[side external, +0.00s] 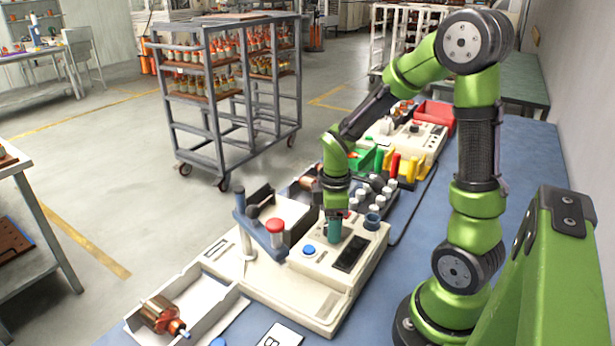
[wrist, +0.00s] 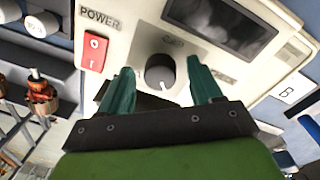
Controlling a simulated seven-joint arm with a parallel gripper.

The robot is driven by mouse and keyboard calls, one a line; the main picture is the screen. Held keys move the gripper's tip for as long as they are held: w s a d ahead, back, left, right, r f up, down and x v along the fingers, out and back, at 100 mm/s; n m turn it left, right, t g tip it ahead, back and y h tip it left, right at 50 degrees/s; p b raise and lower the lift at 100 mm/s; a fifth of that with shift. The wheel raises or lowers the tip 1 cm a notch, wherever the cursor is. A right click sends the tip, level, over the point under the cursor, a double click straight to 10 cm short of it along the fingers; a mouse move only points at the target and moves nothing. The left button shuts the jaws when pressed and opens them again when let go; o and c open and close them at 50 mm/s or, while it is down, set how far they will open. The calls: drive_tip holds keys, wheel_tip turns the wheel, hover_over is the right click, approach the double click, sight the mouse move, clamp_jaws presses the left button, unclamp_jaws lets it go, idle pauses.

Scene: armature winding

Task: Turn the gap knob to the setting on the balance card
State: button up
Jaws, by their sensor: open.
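The gap knob (wrist: 160,72) is a dark round knob with a white pointer mark, on the cream front panel (wrist: 135,45) in the wrist view. A small label above it is too blurred to read. My gripper (wrist: 158,80) has two teal fingers, open, one on each side of the knob with space between; I cannot tell whether either touches it. In the side view my gripper (side external: 334,228) is low over the cream machine's control panel and hides the knob. A white card with a black letter, possibly B (side external: 278,336), lies on the blue bench; it also shows in the wrist view (wrist: 288,92).
A red power switch (wrist: 95,50) and dark display (wrist: 225,25) flank the knob. The machine carries a blue button (side external: 309,250) and a red-capped post (side external: 275,228). A white tray (side external: 215,290) holds a copper-wound armature (side external: 162,315). Colored bins stand behind.

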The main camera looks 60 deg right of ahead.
drive_tip(key=shift+c, duration=0.4)
drive_tip(key=c, duration=1)
drive_tip(key=shift+o, duration=0.2)
drive_tip(key=shift+m, duration=0.3)
drive_tip(key=m, duration=0.3)
drive_tip(key=shift+m, duration=0.3)
drive_tip(key=shift+a+m, duration=0.1)
drive_tip(key=shift+m, duration=2.2)
drive_tip(key=shift+g, duration=0.3)
drive_tip(key=o, duration=1)
